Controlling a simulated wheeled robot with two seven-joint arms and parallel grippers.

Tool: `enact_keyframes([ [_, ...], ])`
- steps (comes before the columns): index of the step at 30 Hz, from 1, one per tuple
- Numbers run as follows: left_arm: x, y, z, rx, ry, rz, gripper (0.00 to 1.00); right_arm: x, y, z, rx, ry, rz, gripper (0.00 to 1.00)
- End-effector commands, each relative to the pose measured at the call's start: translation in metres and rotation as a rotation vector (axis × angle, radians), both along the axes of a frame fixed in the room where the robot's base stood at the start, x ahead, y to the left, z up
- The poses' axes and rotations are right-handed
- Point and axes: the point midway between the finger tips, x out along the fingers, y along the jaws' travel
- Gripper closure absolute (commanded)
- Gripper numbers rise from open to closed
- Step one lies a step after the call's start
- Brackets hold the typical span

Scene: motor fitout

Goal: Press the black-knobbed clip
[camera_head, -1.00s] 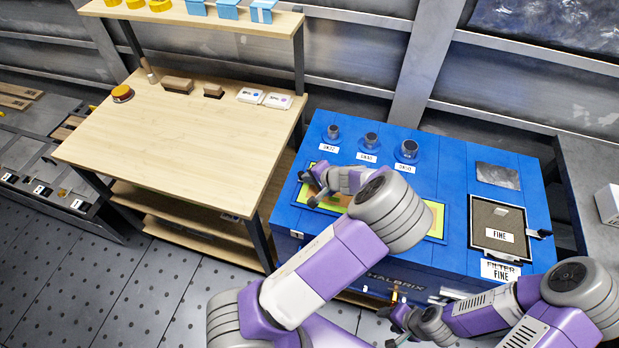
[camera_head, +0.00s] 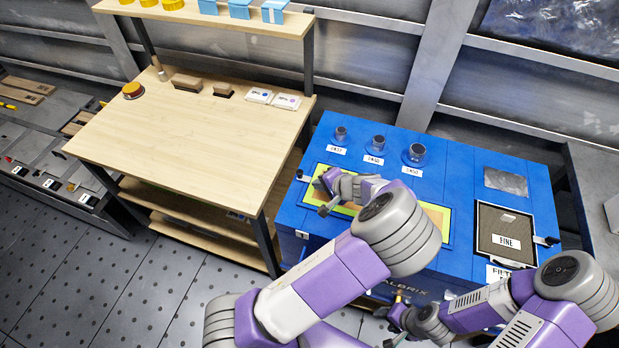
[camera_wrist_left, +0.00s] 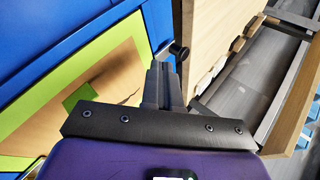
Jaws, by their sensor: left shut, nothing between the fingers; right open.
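The black-knobbed clip (camera_head: 301,176) is at the left edge of the framed panel on the blue machine. Its round black knob (camera_wrist_left: 179,50) shows in the left wrist view, just beyond and slightly right of my left fingertips. My left gripper (camera_head: 320,187) is shut and empty, close beside the clip at the panel's left end. Its closed fingers also show in the left wrist view (camera_wrist_left: 162,73). I cannot tell whether they touch the clip. My right gripper (camera_head: 390,323) is open, low in front of the machine and partly hidden by its arm.
The blue machine (camera_head: 465,200) has several round knobs at the back and a filter marked FINE (camera_head: 507,225) with a dark latch (camera_head: 546,240) at right. A wooden bench (camera_head: 190,130) stands left of the machine, across a narrow gap.

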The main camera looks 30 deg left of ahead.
Motion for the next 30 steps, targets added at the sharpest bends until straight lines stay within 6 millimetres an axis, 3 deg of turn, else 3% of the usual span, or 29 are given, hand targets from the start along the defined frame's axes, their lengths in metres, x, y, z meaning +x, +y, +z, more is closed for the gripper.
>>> enact_keyframes([
  [1,-0.002,-0.010,0.013,-0.003,-0.003,-0.003,1.00,0.000,0.000,0.006,0.000,0.000,0.000,0.48],
  [6,-0.011,-0.035,0.037,-0.004,-0.002,-0.004,1.00,0.000,0.000,0.012,0.000,-0.001,0.000,0.48],
  [12,-0.016,-0.052,0.053,-0.003,-0.001,-0.002,1.00,0.000,0.000,0.016,0.000,0.000,0.000,0.48],
  [30,-0.018,-0.056,0.056,-0.001,0.000,-0.001,1.00,0.000,0.000,0.016,0.000,0.000,0.000,0.48],
])
